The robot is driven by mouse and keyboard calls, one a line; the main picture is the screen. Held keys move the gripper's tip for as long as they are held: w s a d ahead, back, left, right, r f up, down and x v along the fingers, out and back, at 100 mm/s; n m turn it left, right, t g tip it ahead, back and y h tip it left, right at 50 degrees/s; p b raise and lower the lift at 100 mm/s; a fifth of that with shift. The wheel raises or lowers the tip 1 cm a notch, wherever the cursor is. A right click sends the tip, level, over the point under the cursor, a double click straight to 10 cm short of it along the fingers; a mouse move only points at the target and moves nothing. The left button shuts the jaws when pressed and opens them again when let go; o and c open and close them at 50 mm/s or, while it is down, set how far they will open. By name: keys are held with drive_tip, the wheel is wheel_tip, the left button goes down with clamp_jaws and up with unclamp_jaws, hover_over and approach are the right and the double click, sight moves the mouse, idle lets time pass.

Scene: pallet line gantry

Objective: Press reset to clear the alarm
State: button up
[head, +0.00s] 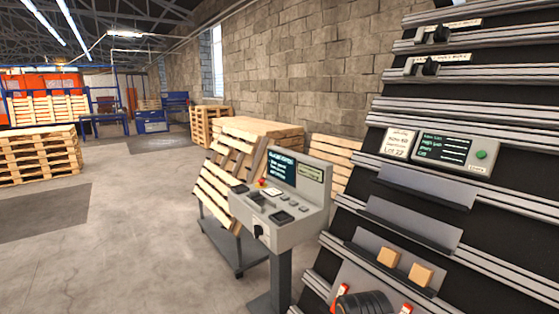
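A grey control console (298,229) stands on a post at centre right. Its upright screen (282,168) is lit with a pale heading and a few text lines too small to read. A red mushroom button (262,183) sits at the upper left of its sloped deck. Several small dark and grey controls lie on the deck, and a dark rotary knob (259,232) is on the front. I cannot read which control is the reset. A second small display box (437,150) on the slanted rack has a round green button (481,154). My gripper is not in view.
The slanted black rack (490,235) fills the right side, holding two wooden blocks (388,257), a black ribbed roll (365,303) and red-and-white items. A cart with tilted pallets (226,190) stands behind the console. Stacked pallets (37,155) are at left. The concrete floor left of the console is clear.

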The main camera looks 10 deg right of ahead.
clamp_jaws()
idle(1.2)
